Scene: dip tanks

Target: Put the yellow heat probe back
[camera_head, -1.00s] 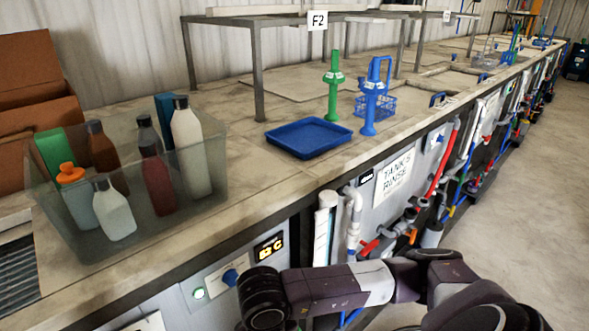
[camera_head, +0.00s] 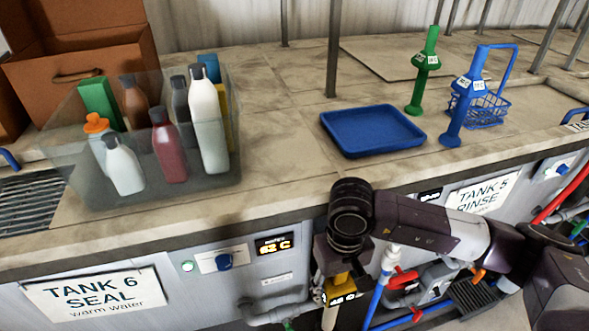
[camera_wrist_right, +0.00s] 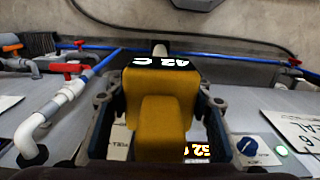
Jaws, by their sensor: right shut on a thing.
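The yellow heat probe (camera_head: 339,288) hangs from my right gripper (camera_head: 338,272), in front of the tank fronts and below the counter edge. In the right wrist view the yellow probe (camera_wrist_right: 163,108) fills the middle, with a lit black display on top, between the fingers of my right gripper (camera_wrist_right: 158,130). Its lower end is cut off by the head view's bottom edge. A green probe (camera_head: 424,70) and a blue probe (camera_head: 461,110) of similar shape stand upright on the counter. My left gripper is not in view.
A blue tray (camera_head: 372,130) lies empty on the counter, beside a blue wire basket (camera_head: 487,110). A clear bin (camera_head: 150,180) of bottles stands at left. Pipes with red valve handles (camera_head: 405,279) run along the tank fronts. The counter between bin and tray is clear.

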